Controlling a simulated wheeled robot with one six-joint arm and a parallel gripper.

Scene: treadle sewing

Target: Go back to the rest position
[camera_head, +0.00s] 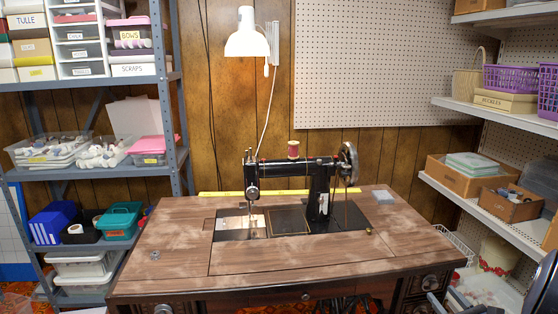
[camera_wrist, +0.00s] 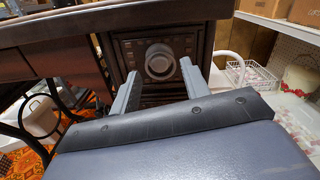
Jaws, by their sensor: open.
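My gripper (camera_wrist: 160,90) shows in the wrist view with its two grey fingers spread apart and nothing between them. It is low at the front right of the sewing table, facing a carved drawer front with a round knob (camera_wrist: 160,61). In the head view, part of my arm shows at the bottom right corner. The wooden sewing table (camera_head: 170,243) stands in the middle, with a black treadle sewing machine (camera_head: 290,168) upright on it. A spool of thread (camera_head: 293,149) sits on top of the machine.
Grey shelves (camera_head: 181,165) with boxes and bins stand on the left. White shelves (camera_head: 480,208) with baskets and boxes stand on the right, close to my arm. A white wire basket (camera_wrist: 248,75) and a floral canister (camera_wrist: 299,76) are right of the drawer. The tabletop's front is mostly clear.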

